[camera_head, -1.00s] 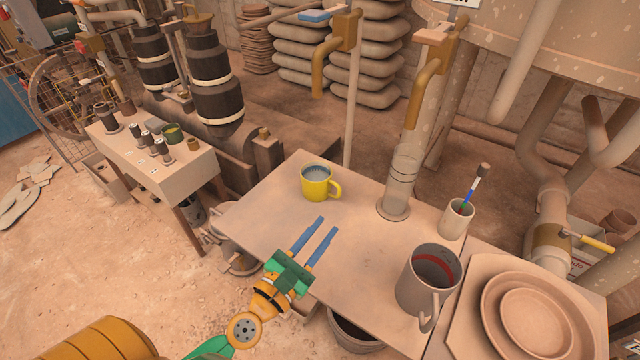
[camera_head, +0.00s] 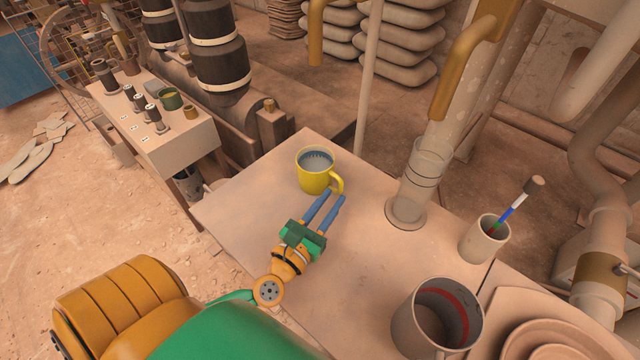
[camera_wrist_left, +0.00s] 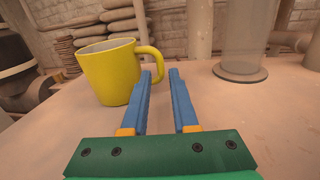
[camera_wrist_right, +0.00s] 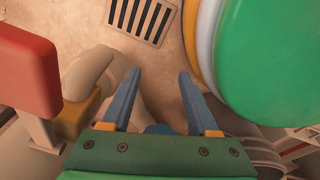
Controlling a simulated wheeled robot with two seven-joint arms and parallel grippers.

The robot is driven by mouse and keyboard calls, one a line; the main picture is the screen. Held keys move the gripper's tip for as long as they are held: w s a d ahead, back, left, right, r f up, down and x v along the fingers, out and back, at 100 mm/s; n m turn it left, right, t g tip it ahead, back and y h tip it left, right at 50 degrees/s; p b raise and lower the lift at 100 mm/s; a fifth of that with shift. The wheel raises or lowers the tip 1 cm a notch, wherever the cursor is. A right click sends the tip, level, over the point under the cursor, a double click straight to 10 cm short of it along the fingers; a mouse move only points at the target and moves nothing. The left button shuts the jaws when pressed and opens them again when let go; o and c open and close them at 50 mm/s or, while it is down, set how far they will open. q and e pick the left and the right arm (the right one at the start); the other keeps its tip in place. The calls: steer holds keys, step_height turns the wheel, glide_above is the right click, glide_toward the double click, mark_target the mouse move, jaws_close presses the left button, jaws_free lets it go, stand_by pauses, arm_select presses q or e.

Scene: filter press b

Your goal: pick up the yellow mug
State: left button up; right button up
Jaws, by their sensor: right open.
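The yellow mug (camera_head: 313,176) stands upright on the table (camera_head: 250,200), its handle on the right side. It also shows in the left wrist view (camera_wrist_left: 108,75), ahead and to the left of the fingers. My left gripper (camera_head: 329,197) is open and empty, its blue fingertips close to the mug's handle. In the left wrist view the handle (camera_wrist_left: 150,60) is near the left fingertip; I cannot tell whether they touch. My right gripper (camera_wrist_right: 155,75) is open and empty in its own wrist view, away from the mug, and is not seen in the head view.
A clear glass cylinder (camera_head: 416,185) stands right of the mug. A cup with a brush (camera_head: 484,240), a large grey mug (camera_head: 437,318) and stacked plates (camera_head: 560,335) are farther right. The table's left part is clear. A side bench (camera_head: 175,140) stands at left.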

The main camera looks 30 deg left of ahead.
arm_select(q)
steer(key=w, duration=0.7)
steer(key=shift+w+a+p, duration=0.15)
steer(key=shift+w+p, duration=0.15)
steer(key=shift+p, duration=0.1)
steer(key=shift+r, duration=0.1)
jaws_close()
stand_by(0.7)
